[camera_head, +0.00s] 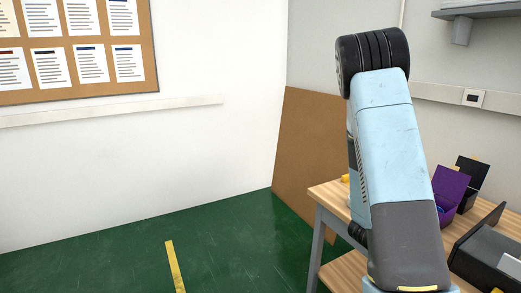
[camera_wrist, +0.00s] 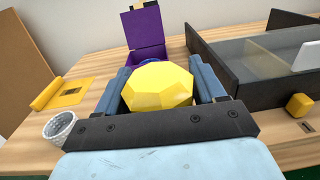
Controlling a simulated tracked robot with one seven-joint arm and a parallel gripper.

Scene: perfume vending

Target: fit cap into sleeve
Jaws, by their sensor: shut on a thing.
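A faceted yellow piece, apparently the cap (camera_wrist: 157,88), is held between the two blue fingers of my gripper (camera_wrist: 160,80) in the wrist view. My gripper is shut on it, and it seems to be above the wooden table. Behind it stands an open purple box (camera_wrist: 146,28) with its lid raised; a blue rounded part inside is mostly hidden by the cap. A short, hollow, grey-white patterned cylinder (camera_wrist: 59,128) stands left of my gripper. I cannot tell which thing is the sleeve. The head view hides my gripper behind my arm; the purple box (camera_head: 450,188) shows there.
A yellow flat piece (camera_wrist: 68,92) with a rolled edge lies at the left of the table (camera_wrist: 25,140). A black-walled tray (camera_wrist: 215,62) and a yellow block (camera_wrist: 299,105) are on the right. A brown board (camera_head: 305,150) leans against the wall beyond the table.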

